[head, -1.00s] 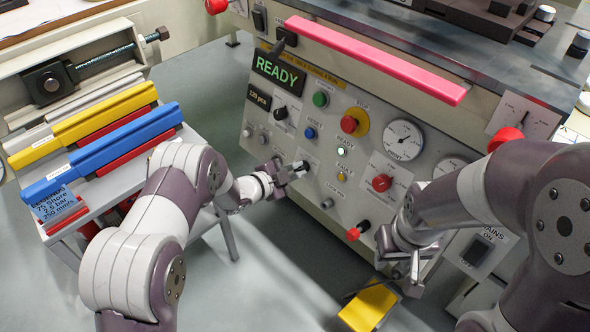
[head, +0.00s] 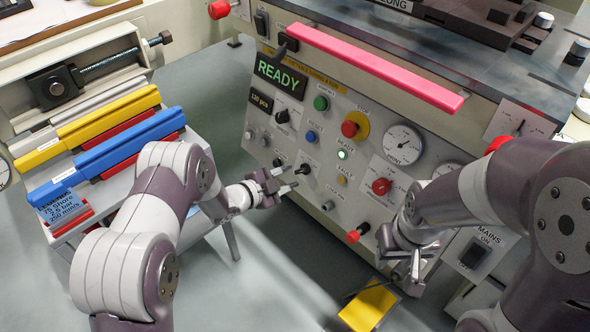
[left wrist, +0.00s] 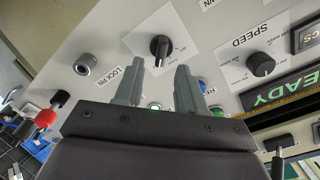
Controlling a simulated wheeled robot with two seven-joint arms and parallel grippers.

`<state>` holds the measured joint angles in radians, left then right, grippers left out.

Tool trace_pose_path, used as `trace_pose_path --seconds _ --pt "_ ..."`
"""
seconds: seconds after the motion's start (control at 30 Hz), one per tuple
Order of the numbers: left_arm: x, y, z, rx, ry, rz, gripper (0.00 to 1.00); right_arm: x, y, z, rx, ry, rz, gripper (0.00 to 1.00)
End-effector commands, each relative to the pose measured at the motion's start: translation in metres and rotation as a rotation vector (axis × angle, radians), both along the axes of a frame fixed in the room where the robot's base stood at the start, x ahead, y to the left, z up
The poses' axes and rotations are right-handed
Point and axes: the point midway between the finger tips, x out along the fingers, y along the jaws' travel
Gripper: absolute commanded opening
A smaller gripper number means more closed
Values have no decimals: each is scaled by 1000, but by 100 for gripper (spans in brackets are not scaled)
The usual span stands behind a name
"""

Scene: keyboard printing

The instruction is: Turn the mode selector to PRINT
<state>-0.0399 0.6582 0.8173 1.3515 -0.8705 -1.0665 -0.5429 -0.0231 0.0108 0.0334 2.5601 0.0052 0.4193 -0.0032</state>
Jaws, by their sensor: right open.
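A black rotary knob on a white plate, which I take to be the mode selector (head: 304,168), sits on the lower left of the machine's front panel. It also shows in the left wrist view (left wrist: 160,46), beyond and between the fingers. Its plate lettering is too small to read, so I cannot tell its setting. My left gripper (head: 289,179) is open and empty, just left of and below the knob, apart from it. Its spread fingers show in the left wrist view (left wrist: 158,84). My right gripper (head: 414,272) is open and empty low at the panel's right.
The SPEED knob (left wrist: 260,64) and LOCK PIN knob (left wrist: 86,64) flank the selector in the wrist view. The green READY display (head: 280,75), red stop button (head: 354,125) and red-tipped lever (head: 357,232) are on the panel. A yellow piece (head: 369,306) lies below my right gripper.

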Motion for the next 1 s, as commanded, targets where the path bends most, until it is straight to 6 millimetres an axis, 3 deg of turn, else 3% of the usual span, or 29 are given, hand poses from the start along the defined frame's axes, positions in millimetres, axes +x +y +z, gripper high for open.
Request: trace_pose_path --seconds 0.03,0.1,0.37,1.0 --pt "-9 11 13 0 3 5 39 0 0 16 0 0 0 43" --pt "-22 25 18 0 3 5 39 0 0 24 0 -1 0 43" --pt "-55 58 27 0 1 3 39 0 0 40 0 0 0 43" --pt "-59 62 26 0 1 -1 39 0 0 40 0 0 0 43"
